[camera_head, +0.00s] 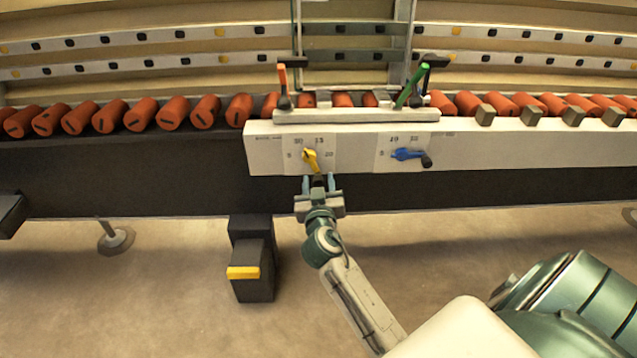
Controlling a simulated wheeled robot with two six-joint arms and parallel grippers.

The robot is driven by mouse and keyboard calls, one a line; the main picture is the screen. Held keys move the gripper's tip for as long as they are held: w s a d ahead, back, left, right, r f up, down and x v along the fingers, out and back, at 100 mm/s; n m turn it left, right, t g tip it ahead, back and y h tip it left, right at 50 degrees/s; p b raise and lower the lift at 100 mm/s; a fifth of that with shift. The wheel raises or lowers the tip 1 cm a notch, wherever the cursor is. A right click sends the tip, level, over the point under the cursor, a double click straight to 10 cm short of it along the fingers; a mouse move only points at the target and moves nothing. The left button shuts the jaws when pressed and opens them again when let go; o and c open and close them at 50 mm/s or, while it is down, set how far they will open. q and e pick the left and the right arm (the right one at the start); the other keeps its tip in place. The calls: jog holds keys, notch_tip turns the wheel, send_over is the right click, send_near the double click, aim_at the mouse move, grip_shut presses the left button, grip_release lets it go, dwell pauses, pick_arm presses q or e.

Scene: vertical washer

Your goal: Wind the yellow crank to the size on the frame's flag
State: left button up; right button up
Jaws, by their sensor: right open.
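The yellow crank (310,158) sits on the left dial of the white panel (460,150). Its arm slants down and right, and its dark knob is at the lower end. Small numbers surround the dial; they are hard to read, but one above looks like 15. My right gripper (319,184) is open just below the crank, with its fingertips on either side of the knob end. I cannot tell whether they touch it. I cannot make out a flag with a readable size. My left gripper is not in view.
A blue crank (404,154) is on the right dial. Above the panel stand an orange-tipped lever (283,80) and a green lever (411,86). Orange rollers (173,112) line the conveyor. A dark pedal box with a yellow bar (243,272) stands on the floor, left of my arm.

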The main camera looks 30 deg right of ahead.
jog(key=shift+w+d, duration=0.15)
jog(key=shift+w, duration=0.1)
grip_shut()
jog(key=shift+s+d+r+n+p, duration=0.2)
jog(key=shift+d+n+p, duration=0.1)
jog(key=shift+n+p, duration=0.3)
grip_release()
jog(key=shift+a, duration=0.1)
